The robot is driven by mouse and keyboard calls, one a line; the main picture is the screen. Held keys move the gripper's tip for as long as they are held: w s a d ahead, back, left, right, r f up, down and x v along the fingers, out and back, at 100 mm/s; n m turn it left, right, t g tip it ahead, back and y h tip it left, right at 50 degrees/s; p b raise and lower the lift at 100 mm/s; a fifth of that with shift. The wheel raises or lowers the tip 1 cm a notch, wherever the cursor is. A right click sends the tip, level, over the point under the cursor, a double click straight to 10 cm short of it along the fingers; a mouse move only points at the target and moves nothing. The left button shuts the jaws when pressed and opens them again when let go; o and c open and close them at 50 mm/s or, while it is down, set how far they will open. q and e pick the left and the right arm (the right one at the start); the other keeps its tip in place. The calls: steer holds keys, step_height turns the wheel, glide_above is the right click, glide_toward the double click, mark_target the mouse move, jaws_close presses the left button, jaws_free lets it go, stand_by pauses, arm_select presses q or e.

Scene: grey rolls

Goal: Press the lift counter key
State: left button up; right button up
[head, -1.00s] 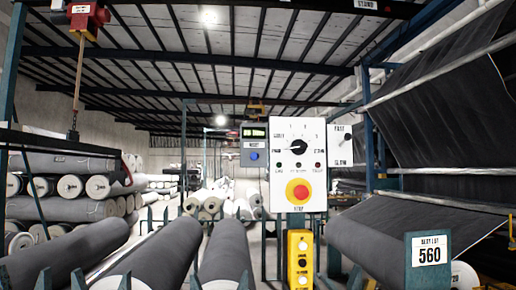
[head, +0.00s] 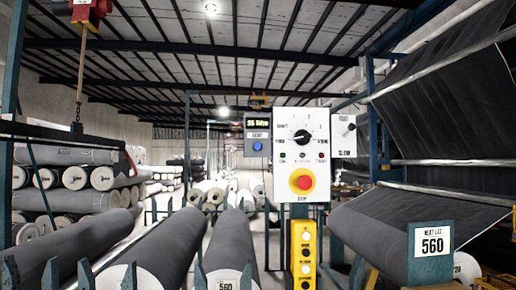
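A small grey counter box (head: 248,145) hangs at the left edge of the white control panel in the head view. It has a dark display (head: 258,124) with green characters, too small to read surely. Below the display is a label and a round blue key (head: 257,146). No label I can read says "lift". The white panel (head: 312,118) carries a black rotary knob (head: 301,137), small lamps and a red stop button (head: 302,182) on a yellow disc. Neither of my grippers is in view, and nothing touches the key.
A yellow button box (head: 304,252) stands below the panel. Large grey rolls (head: 228,245) lie in front at left, and more are stacked (head: 70,178) behind. A red hoist (head: 90,8) hangs upper left.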

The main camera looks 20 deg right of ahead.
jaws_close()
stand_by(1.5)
